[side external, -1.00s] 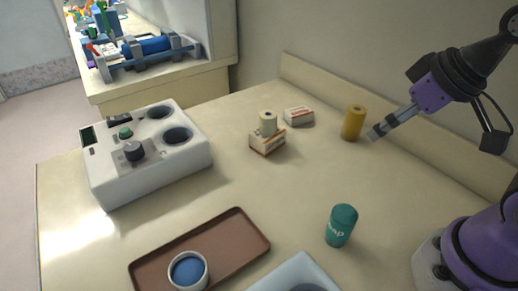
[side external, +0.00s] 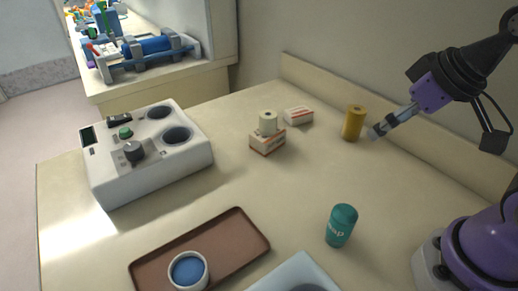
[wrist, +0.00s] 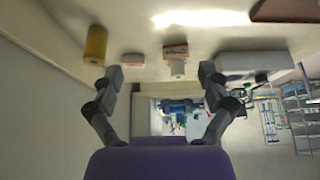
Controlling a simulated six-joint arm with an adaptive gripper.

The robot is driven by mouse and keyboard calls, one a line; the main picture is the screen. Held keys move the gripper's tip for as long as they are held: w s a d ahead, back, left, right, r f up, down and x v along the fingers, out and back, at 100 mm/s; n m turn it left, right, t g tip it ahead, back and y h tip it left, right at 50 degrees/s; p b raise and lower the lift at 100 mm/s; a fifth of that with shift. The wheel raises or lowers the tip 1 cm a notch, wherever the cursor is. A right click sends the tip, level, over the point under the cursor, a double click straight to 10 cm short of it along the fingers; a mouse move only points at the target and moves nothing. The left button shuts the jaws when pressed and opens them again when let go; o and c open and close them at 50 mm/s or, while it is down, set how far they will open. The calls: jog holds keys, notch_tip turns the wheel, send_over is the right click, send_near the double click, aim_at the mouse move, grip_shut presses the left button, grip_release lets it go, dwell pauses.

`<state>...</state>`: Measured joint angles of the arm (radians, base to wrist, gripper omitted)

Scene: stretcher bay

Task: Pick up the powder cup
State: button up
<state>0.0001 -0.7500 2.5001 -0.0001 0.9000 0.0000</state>
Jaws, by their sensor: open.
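A small white cup with blue contents (side external: 188,271), which looks like the powder cup, stands upright on the brown tray (side external: 245,226) at the bottom of the side external view. My gripper (side external: 374,133) is far from it, above the counter at the upper right, close to the yellow cylinder (side external: 353,123). In the wrist view my gripper (wrist: 160,72) is open, with its two fingers spread and nothing between them. The brown tray's edge (wrist: 285,10) shows at the top right there; the cup is out of that view.
A teal labelled container (side external: 341,226) stands right of the tray, behind a pale bin (side external: 297,272) cut off by the frame. A white device with two wells (side external: 150,160) is at left. Two small boxes (side external: 267,142) (side external: 299,116), one bearing a white roll (side external: 268,122), stand behind. The counter's middle is clear.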

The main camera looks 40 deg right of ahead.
jog(key=shift+a, duration=0.1)
dwell(0.3)
jog(key=n+g+y, duration=0.2)
jog(key=n+y, duration=0.3)
jog(key=n, duration=0.6)
send_over(181, 280)
jog(key=s+d, duration=0.2)
jog(key=d, duration=0.2)
jog(key=f, duration=1)
jog(key=shift+s+a+f, duration=0.2)
jog(key=shift+f, duration=0.05)
jog(key=x, duration=0.6)
jog(key=shift+s+d+f, duration=0.15)
jog(key=shift+d+f, duration=0.05)
jog(key=c, duration=1.2)
